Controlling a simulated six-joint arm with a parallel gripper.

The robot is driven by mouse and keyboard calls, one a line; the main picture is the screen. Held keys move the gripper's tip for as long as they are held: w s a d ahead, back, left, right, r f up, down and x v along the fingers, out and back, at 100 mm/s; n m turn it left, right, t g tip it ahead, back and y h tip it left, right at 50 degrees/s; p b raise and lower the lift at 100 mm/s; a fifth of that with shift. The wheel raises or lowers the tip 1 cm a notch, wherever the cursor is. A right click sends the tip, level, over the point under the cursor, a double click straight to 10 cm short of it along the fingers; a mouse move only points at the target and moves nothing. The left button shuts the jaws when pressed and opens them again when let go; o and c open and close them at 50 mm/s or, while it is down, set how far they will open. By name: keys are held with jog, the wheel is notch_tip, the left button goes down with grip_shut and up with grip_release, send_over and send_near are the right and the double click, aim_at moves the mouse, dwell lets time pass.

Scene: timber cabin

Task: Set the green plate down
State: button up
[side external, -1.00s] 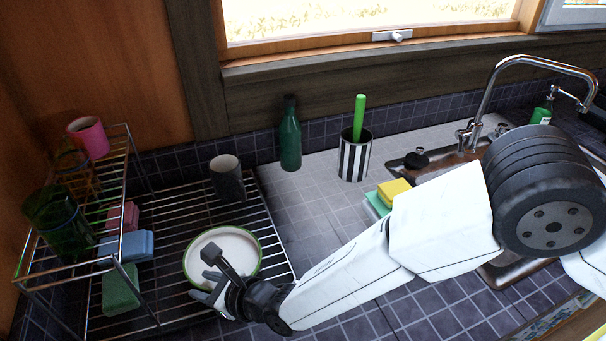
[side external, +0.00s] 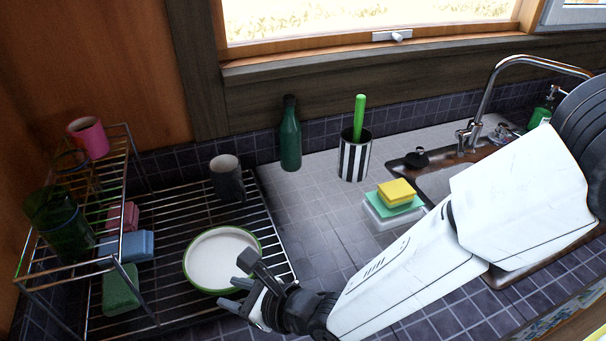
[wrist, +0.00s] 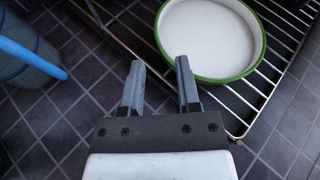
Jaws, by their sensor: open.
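The green plate is a white dish with a green rim (side external: 222,258). It lies flat on the wire drying rack, near the rack's front right part. In the wrist view the plate (wrist: 208,38) is at the top right, just beyond the fingertips. My gripper (side external: 240,291) is at the plate's front right side, apart from it. In the wrist view my gripper (wrist: 157,68) has its two fingers apart with nothing between them.
The wire rack (side external: 175,215) also carries a dark mug (side external: 227,182). A green bottle (side external: 290,140) and striped holder (side external: 354,158) stand behind. A blue-rimmed container (wrist: 25,52) shows in the wrist view.

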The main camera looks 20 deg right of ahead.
jog(key=shift+v, duration=2.3)
jog(key=w+d+r+n+g+h, duration=0.1)
jog(key=w+d+n+h, duration=0.2)
jog(key=d+n, duration=0.55)
jog(key=w+d+r+n+g+h, duration=0.1)
jog(key=w+d+n+g+h, duration=0.2)
jog(key=d, duration=1.1)
jog(key=s+d+n+g+h, duration=0.1)
jog(key=s+d+n, duration=0.4)
jog(key=d, duration=0.5)
jog(key=s+d+n+g+h, duration=0.2)
jog(key=s+d+n, duration=0.3)
jog(key=d+n, duration=0.4)
jog(key=shift+s+d+r+g, duration=0.2)
jog(key=shift+d+r+g, duration=0.15)
jog(key=shift+d, duration=0.35)
jog(key=shift+n, duration=0.25)
